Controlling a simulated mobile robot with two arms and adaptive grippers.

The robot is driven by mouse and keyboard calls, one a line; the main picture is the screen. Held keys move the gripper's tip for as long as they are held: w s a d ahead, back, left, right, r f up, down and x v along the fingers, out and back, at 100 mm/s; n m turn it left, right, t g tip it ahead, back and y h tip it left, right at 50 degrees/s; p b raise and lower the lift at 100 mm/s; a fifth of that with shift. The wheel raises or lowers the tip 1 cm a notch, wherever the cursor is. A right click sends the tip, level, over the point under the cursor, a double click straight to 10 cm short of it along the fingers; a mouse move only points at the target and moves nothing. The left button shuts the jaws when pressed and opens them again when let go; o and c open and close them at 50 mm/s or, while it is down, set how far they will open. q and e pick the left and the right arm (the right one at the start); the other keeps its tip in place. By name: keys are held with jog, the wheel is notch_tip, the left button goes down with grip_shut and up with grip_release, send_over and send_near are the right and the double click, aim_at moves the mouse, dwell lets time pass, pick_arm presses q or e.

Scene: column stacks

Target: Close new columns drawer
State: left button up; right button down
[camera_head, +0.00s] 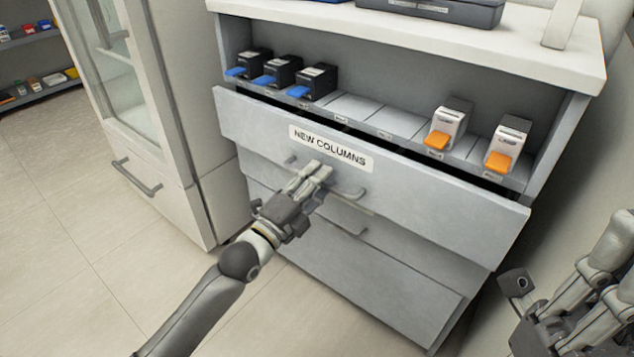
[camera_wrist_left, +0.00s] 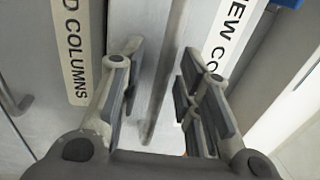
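The new columns drawer (camera_head: 420,185) is the top drawer of the grey cabinet and carries a white "NEW COLUMNS" label. Its front stands out a little, with a dark gap along its top edge. Its bar handle (camera_head: 348,194) is partly hidden behind my left gripper (camera_head: 318,174), which is at the handle's middle. In the left wrist view the left gripper's fingers (camera_wrist_left: 160,95) are apart, with a grey bar between them; I cannot tell whether they touch it. My right gripper (camera_head: 560,285) is at the lower right, fingers spread, empty and away from the drawer.
Above the drawer, a shelf (camera_head: 378,118) holds several black boxes with blue tabs (camera_head: 313,80) and two white boxes with orange tabs (camera_head: 508,145). More drawers (camera_head: 370,270) lie below. A white glass-door cabinet (camera_head: 160,190) stands left. The floor (camera_head: 70,250) is clear at left.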

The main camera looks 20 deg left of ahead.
pick_arm(q)
grip_shut()
dwell(0.3)
jog(key=x, duration=0.4)
jog(key=shift+w+f, duration=0.15)
jog(key=shift+f, duration=0.25)
jog(key=shift+c, duration=2.3)
grip_release()
jog(key=shift+r, duration=0.1)
jog(key=o, duration=0.5)
jog(key=shift+w+d, duration=0.1)
jog(key=shift+c, duration=0.2)
